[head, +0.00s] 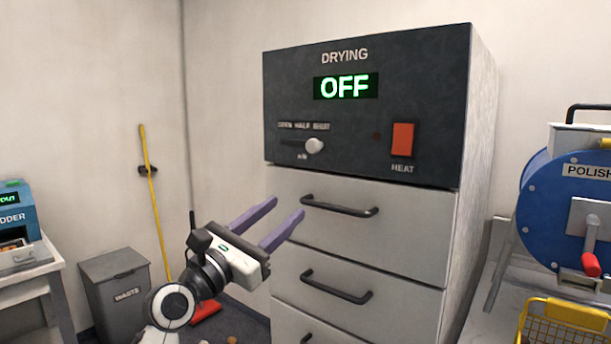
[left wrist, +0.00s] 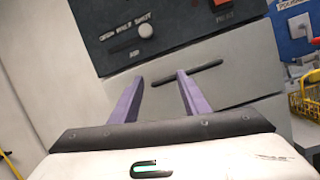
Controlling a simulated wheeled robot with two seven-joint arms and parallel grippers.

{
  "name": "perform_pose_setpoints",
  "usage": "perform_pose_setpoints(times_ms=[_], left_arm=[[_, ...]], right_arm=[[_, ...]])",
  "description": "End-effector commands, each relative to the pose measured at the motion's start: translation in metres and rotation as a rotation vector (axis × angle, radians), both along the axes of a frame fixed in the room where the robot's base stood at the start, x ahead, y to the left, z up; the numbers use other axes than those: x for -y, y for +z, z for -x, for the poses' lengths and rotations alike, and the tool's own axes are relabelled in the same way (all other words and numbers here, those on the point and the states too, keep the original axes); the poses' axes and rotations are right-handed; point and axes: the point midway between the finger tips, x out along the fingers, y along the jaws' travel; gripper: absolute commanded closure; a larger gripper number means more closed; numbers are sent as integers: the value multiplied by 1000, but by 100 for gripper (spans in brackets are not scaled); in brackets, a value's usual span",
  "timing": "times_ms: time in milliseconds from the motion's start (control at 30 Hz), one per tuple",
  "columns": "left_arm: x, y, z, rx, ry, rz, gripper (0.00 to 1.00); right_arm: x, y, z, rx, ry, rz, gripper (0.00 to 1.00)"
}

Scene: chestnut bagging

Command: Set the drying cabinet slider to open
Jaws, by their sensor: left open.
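The drying cabinet (head: 365,240) stands in the middle of the head view, with a dark panel (head: 420,95) on top reading DRYING and OFF. The slider (head: 314,146) is a pale round knob in a short horizontal slot labelled open, half, shut; it sits towards the right, shut end. It also shows in the left wrist view (left wrist: 146,30). My left gripper (head: 287,209) has two purple fingers, open and empty, below and left of the slider, in front of the top drawer and apart from the knob. In the left wrist view the fingers (left wrist: 158,77) point up towards the panel. My right gripper is not in view.
An orange HEAT switch (head: 402,140) is right of the slider. Drawer handles (head: 339,206) stick out below the panel. A blue polishing drum (head: 560,210) and yellow basket (head: 565,318) are at right. A waste bin (head: 115,290) and broom (head: 153,200) are at left.

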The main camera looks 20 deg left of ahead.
Motion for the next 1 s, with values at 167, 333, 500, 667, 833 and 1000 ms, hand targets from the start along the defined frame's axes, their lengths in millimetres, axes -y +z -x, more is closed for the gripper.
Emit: perform_pose_setpoints(times_ms=[167, 333, 500, 667, 833, 1000], left_arm=[[-7, 65, 0, 18, -85, 208, 58], [-3, 77, -12, 19, -99, 239, 58], [7, 89, -40, 18, -99, 236, 58], [16, 99, -65, 20, -96, 233, 58], [22, 106, -82, 19, -96, 233, 58], [25, 108, -88, 19, -96, 233, 58]], right_arm=[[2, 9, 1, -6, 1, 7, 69], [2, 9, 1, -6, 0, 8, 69], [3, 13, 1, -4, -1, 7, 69], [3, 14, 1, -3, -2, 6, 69], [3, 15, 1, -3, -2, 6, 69], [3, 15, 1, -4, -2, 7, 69]])
